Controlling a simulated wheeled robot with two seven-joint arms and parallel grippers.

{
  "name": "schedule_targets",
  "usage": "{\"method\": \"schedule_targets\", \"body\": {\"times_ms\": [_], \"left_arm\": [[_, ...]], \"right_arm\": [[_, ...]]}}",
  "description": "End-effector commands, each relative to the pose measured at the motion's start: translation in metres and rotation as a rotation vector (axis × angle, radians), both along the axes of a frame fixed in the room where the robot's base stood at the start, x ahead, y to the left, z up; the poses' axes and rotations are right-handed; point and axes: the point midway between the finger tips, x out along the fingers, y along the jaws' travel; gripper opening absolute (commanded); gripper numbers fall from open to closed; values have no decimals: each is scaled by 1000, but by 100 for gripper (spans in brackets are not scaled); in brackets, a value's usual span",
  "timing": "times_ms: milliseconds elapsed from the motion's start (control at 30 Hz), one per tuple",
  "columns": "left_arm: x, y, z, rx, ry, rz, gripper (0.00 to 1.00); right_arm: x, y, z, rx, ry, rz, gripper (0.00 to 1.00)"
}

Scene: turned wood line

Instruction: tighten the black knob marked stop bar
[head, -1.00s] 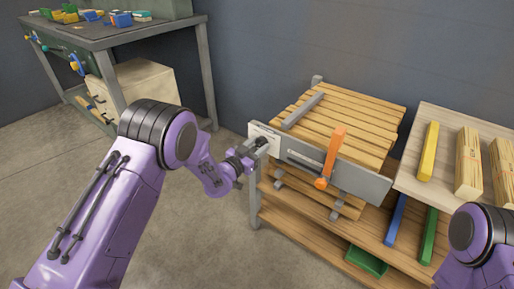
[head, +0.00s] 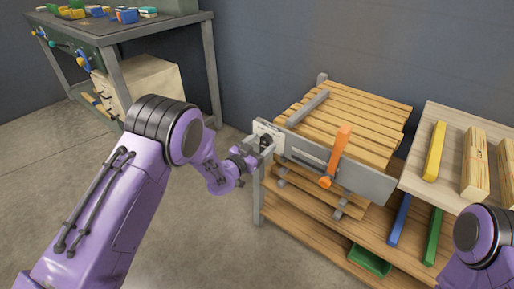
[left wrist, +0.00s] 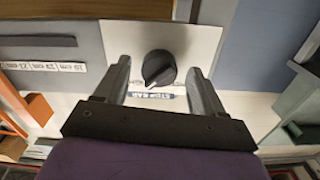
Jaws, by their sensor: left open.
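The black knob (left wrist: 159,69) sits on a white plate (left wrist: 190,38) in the left wrist view. A blue label reading "STOP BAR" (left wrist: 153,96) is just below it, partly covered. My left gripper (left wrist: 160,75) is open, with one finger on each side of the knob and a gap showing at both sides. In the head view my left gripper (head: 262,149) is at the left end of the grey front panel (head: 365,182), and it hides most of the knob there. My right arm shows at the lower right, but its gripper is out of view.
An orange lever (head: 338,150) stands out from the front panel, right of the knob. A slatted wooden top (head: 350,115) lies behind it. A side table (head: 452,152) holds a yellow bar and wood blocks. A workbench (head: 140,32) stands at the far left.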

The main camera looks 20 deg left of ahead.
Motion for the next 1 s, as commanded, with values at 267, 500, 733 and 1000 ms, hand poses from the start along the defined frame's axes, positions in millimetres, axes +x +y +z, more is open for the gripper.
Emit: {"method": "schedule_targets", "body": {"times_ms": [267, 500, 733, 1000], "left_arm": [[-55, 21, 0, 1, 5, 2, 69], [-92, 34, -1, 1, 4, 2, 69], [-97, 36, 0, 2, 1, 1, 69], [-96, 36, 0, 0, 2, 1, 69]], "right_arm": [[0, 0, 5, 0, 0, 0, 43], [0, 0, 5, 0, 0, 0, 43], [0, 0, 5, 0, 0, 0, 43], [0, 0, 5, 0, 0, 0, 43]]}}
